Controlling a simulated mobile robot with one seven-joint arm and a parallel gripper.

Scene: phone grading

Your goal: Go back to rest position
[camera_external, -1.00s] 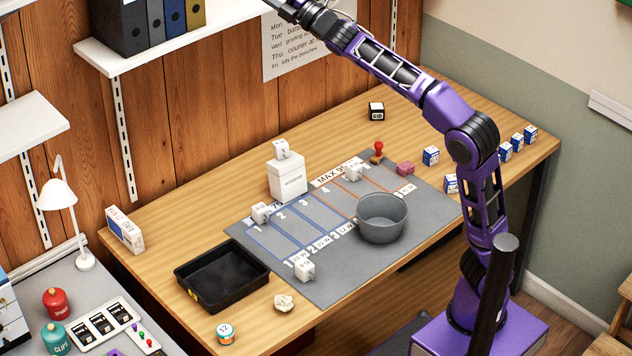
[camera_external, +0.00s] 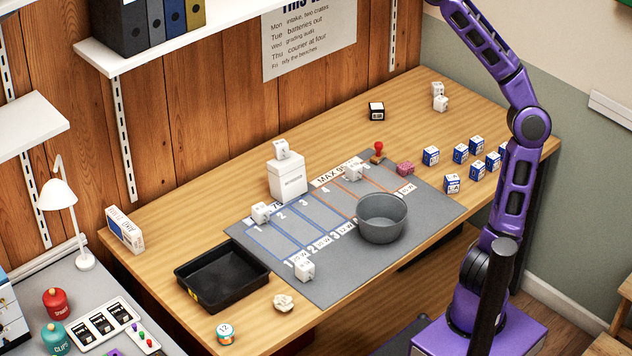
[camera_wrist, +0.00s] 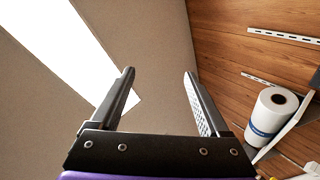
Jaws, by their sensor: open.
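In the wrist view my gripper (camera_wrist: 160,95) is open, with nothing between its two fingers. It faces the ceiling and the upper wooden wall. In the external view my purple arm rises at the right and runs out of the top of the picture, so the gripper is hidden there. The arm is clear of the wooden desk (camera_external: 150,262) and of the grey mat (camera_external: 330,285).
On the mat stand a grey bowl (camera_external: 382,218) and several white cubes. A black tray (camera_external: 222,280), a white box (camera_external: 288,178) and a black cube (camera_external: 376,111) are on the desk. Several blue-and-white boxes (camera_external: 460,153) sit at the right. A paper roll (camera_wrist: 273,112) shows near the wall.

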